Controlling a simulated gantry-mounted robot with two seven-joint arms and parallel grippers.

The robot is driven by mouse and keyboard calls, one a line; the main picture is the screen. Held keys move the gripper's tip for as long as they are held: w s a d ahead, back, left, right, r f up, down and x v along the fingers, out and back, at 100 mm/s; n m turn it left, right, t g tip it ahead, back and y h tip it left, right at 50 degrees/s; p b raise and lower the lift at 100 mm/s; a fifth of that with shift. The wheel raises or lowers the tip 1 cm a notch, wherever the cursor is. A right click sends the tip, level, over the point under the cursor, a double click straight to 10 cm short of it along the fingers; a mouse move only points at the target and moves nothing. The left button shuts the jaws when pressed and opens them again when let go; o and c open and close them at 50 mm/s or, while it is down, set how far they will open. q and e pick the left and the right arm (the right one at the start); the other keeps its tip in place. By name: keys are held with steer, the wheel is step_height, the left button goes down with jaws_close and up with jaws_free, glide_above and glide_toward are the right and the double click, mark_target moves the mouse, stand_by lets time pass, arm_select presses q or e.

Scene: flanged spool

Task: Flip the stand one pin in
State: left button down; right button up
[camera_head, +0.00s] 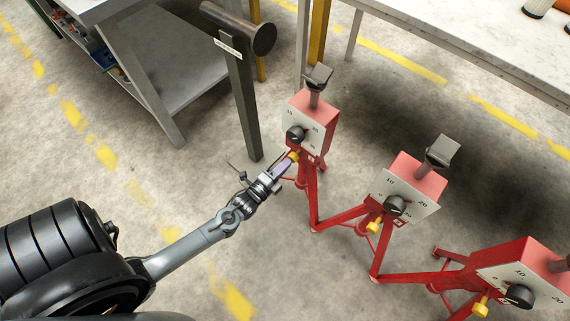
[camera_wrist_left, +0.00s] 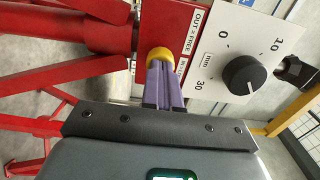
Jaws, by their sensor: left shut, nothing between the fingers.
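Three red stands stand in a row in the head view. The leftmost stand (camera_head: 310,112) has a dial plate, a black knob (camera_head: 295,133) and a yellow pin (camera_head: 294,156). My left gripper (camera_head: 287,164) is at this pin, its purple fingers shut with nothing between them. In the left wrist view the fingertips (camera_wrist_left: 163,75) meet the yellow pin head (camera_wrist_left: 160,54) end-on; whether they touch or press it I cannot tell. A label beside the pin reads "OUT = FREE"; an "IN" label is partly hidden by the fingers. My right gripper is out of view.
The middle stand (camera_head: 405,185) and the right stand (camera_head: 520,275) have their own yellow pins (camera_head: 374,226). A dark post with a cylinder (camera_head: 238,80) stands behind my left gripper. Workbenches (camera_head: 110,10) are at the back. The floor at lower centre is clear.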

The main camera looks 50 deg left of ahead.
arm_select(q)
steer(key=s+d+p, duration=0.1)
steer(key=s+p, duration=0.4)
steer(key=s, duration=0.8)
steer(key=shift+s+d+p, duration=0.25)
steer(key=shift+s+p, duration=0.05)
steer(key=shift+s, duration=0.05)
